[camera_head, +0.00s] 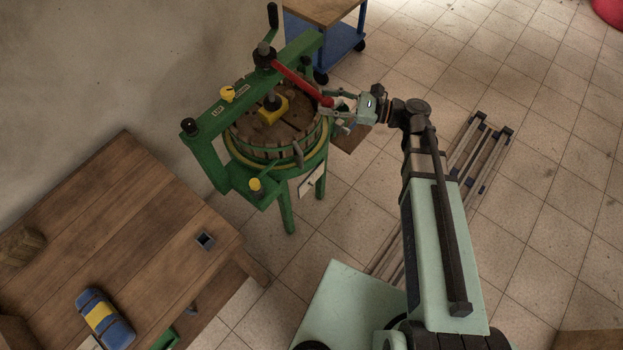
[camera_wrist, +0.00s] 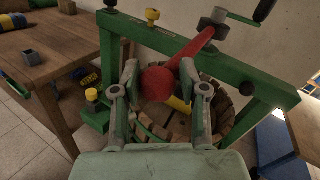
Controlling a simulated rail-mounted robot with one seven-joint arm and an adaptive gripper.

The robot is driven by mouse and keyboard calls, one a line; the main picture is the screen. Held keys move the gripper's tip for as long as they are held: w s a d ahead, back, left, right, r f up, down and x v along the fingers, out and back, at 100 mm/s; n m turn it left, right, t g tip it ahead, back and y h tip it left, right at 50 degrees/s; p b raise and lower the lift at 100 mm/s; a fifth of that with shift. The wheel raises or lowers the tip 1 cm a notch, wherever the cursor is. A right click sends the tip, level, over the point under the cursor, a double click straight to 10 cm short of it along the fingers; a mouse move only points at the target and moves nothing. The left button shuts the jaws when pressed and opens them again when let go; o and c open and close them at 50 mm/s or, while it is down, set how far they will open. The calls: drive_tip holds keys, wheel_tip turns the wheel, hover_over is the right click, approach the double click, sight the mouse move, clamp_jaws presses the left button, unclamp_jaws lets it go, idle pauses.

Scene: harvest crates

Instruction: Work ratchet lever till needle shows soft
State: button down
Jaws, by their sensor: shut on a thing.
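A green-framed press (camera_head: 206,150) stands on legs, with a slatted wooden basket (camera_head: 262,152) under its crossbeam. A red lever (camera_head: 297,80) runs from the dark hub (camera_head: 264,56) on the beam down to the right. My gripper (camera_head: 333,106) is shut on the lever's outer end. In the wrist view, the red round knob (camera_wrist: 158,84) sits between the two fingers of my gripper (camera_wrist: 160,78). A small yellow dial-like piece (camera_head: 227,93) sits on the beam between two pale labels. It also shows in the wrist view (camera_wrist: 152,16). Its needle and reading are too small to tell.
A wooden table (camera_head: 150,215) stands at the left with a blue and yellow object (camera_head: 104,317) and a small dark square cup (camera_head: 205,240). A blue cart (camera_head: 335,45) stands behind the press. Grey rails (camera_head: 480,150) lie on the tiled floor at the right.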

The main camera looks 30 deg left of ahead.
drive_tip(key=w+p, duration=0.1)
drive_tip(key=w, duration=0.5)
drive_tip(key=shift+w+d, duration=0.2)
drive_tip(key=shift+w, duration=0.2)
drive_tip(key=shift+f, duration=0.15)
drive_tip(key=w, duration=0.4)
drive_tip(key=shift+w+a+p, duration=0.2)
drive_tip(key=shift+w+p, duration=0.15)
